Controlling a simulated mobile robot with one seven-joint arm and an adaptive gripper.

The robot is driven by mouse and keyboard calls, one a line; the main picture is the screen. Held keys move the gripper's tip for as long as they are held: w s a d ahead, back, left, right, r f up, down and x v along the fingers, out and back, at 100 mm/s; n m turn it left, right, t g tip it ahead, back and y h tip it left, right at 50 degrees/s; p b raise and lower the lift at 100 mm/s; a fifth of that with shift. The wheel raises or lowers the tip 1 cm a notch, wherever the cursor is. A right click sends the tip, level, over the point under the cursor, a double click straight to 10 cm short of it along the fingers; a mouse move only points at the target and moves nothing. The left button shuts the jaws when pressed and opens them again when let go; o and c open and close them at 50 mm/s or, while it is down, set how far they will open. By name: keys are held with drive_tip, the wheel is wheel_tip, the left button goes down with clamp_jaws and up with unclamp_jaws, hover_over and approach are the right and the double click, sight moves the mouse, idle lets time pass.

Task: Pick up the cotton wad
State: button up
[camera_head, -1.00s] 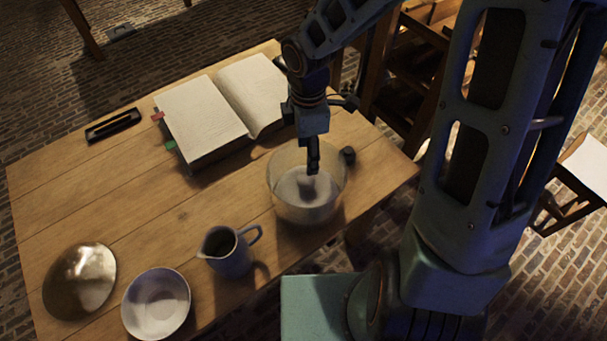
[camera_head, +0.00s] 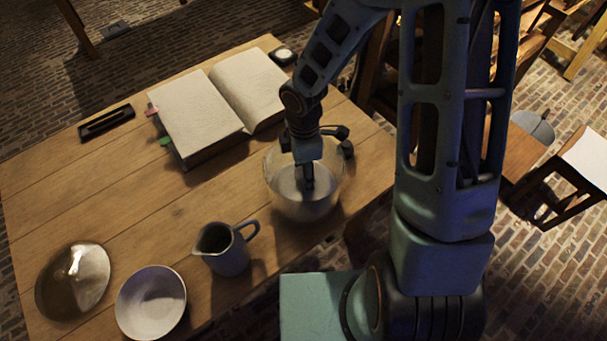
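My gripper (camera_head: 306,182) points down into the glass bowl (camera_head: 279,194) near the table's right edge. Its dark fingertips are inside the bowl outline, just over or at the pale contents. The fingers are seen nearly edge-on, so I cannot tell whether they are open or shut, or whether they touch anything. I cannot make out a separate cotton wad; the pale contents are blurred through the glass and partly hidden by the gripper.
A small dark knob (camera_head: 347,150) shows by the bowl's right rim. A grey pitcher (camera_head: 228,257), a white bowl (camera_head: 151,303) and a shiny domed dish (camera_head: 73,283) stand at the front. An open book (camera_head: 197,115) lies behind, with a dark tray (camera_head: 106,122) left of it.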

drive_tip(key=shift+c, duration=0.7)
drive_tip(key=c, duration=0.8)
drive_tip(key=shift+r, duration=0.25)
